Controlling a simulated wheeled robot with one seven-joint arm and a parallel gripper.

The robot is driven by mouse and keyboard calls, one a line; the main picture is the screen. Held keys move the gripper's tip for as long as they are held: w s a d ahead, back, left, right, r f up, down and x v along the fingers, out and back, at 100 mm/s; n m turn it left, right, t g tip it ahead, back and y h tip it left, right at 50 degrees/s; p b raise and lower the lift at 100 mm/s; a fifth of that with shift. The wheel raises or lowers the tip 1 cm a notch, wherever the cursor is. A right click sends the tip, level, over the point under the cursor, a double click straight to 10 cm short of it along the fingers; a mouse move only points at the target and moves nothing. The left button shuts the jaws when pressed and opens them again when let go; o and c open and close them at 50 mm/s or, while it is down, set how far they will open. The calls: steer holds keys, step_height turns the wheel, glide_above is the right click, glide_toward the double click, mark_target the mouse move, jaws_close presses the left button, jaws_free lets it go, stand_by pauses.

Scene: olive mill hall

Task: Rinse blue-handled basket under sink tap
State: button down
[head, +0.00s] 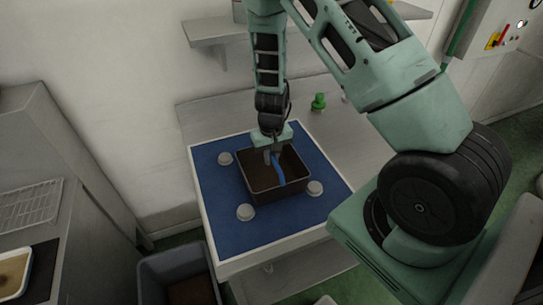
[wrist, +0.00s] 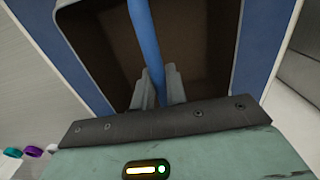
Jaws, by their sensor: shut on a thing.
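The basket is a dark, open-topped rectangular box (head: 283,194) with a blue handle (head: 280,174). It is over the blue mat on the table and looks upright; whether it touches the mat is not clear. My gripper (head: 272,157) comes down from above and is shut on the blue handle. In the wrist view, my fingers (wrist: 158,90) close around the lower part of the blue handle (wrist: 146,35), with the brown inside of the basket (wrist: 100,45) behind. No sink or tap can be clearly made out.
The blue mat (head: 228,236) covers much of the table (head: 192,113). White round knobs (head: 245,212) surround the basket. A small green object (head: 319,101) stands at the table's back. A wall shelf (head: 205,31) is above. A grey bin (head: 160,267) stands at lower left.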

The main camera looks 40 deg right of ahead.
steer(key=c, duration=1.4)
jaws_free()
step_height(320, 180, up, 12)
steer(key=f, duration=0.1)
steer(key=s+a+r+n+y, duration=0.1)
steer(key=s+a+r+n, duration=0.25)
steer(key=a, duration=0.55)
steer(key=s+a+r+n+y, duration=0.1)
steer(key=s+a+r+n, duration=0.1)
steer(key=s+a+r, duration=0.5)
steer(key=s+a+r+n, duration=0.1)
steer(key=s+a+n, duration=0.1)
steer(key=s, duration=0.4)
steer(key=s+a+r+n+h, duration=0.1)
steer(key=s+a+r+n, duration=0.1)
steer(key=s+a, duration=0.3)
steer(key=shift+s+a+r+n+b, duration=0.3)
steer(key=shift+s+n+b, duration=0.1)
steer(key=shift+s+n, duration=0.45)
